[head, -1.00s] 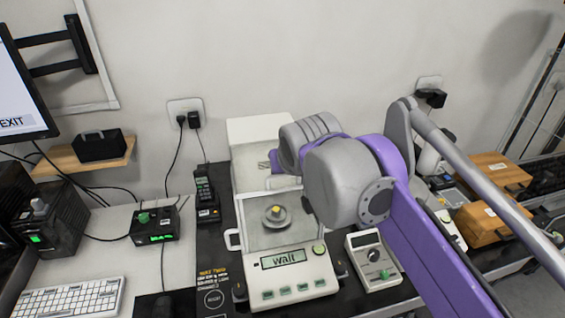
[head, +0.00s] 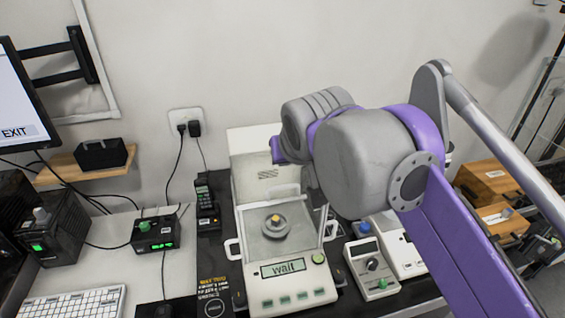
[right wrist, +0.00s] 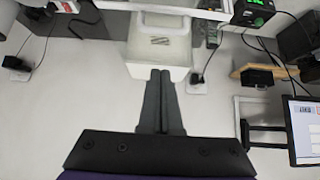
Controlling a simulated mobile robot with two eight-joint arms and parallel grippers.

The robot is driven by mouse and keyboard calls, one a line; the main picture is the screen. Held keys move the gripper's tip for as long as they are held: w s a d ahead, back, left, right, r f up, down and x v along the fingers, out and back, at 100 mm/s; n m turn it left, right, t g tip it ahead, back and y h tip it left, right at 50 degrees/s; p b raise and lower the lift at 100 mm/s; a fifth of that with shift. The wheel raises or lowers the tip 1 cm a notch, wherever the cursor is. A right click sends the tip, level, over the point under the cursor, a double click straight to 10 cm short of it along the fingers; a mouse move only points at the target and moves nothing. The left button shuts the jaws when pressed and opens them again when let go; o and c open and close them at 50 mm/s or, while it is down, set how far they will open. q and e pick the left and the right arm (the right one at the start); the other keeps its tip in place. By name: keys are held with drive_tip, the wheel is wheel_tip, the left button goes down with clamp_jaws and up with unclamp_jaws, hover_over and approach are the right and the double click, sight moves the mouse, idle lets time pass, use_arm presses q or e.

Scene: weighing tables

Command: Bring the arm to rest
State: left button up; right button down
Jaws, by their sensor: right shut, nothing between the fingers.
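My right arm comes in from the right in the head view, its purple and grey links raised over the right part of the bench. The arm's own links hide its fingers there. In the right wrist view my right gripper (right wrist: 160,74) has its two dark fingers together, with nothing between them, pointing toward the white balance housing and the wall. The balance (head: 292,292) stands below and left of the arm, its display reading "wait". A small yellowish object (head: 275,218) sits on its round pan. My left gripper is in neither view.
A grey meter with a dial (head: 372,264) stands right of the balance, beside another white device. Wooden boxes (head: 492,177) are farther right. A handset (head: 205,202), a black box with green lights (head: 155,232) and a monitor (head: 25,95) are on the left.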

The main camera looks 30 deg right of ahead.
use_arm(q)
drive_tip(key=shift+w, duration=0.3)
use_arm(e)
drive_tip(key=shift+s+r, duration=0.2)
drive_tip(key=shift+r, duration=0.3)
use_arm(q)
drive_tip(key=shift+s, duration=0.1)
use_arm(e)
drive_tip(key=shift+s, duration=0.1)
use_arm(q)
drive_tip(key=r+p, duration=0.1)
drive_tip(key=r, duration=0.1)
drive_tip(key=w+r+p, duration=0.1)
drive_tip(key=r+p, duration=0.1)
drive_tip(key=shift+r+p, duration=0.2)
drive_tip(key=shift+p, duration=0.1)
use_arm(e)
drive_tip(key=s+a+f+n+g, duration=0.1)
drive_tip(key=s+f, duration=0.3)
drive_tip(key=f, duration=0.6)
drive_tip(key=s+a+f+n+g+y, duration=0.1)
drive_tip(key=s+a+f, duration=0.2)
drive_tip(key=f, duration=0.7)
drive_tip(key=s+a+f+n+g+y, duration=0.1)
drive_tip(key=s+a+f, duration=0.1)
drive_tip(key=s+f, duration=0.5)
wheel_tip(320, 180, down, 3)
drive_tip(key=shift+s+a+f, duration=0.1)
drive_tip(key=shift+s+a, duration=0.1)
drive_tip(key=shift+s, duration=0.05)
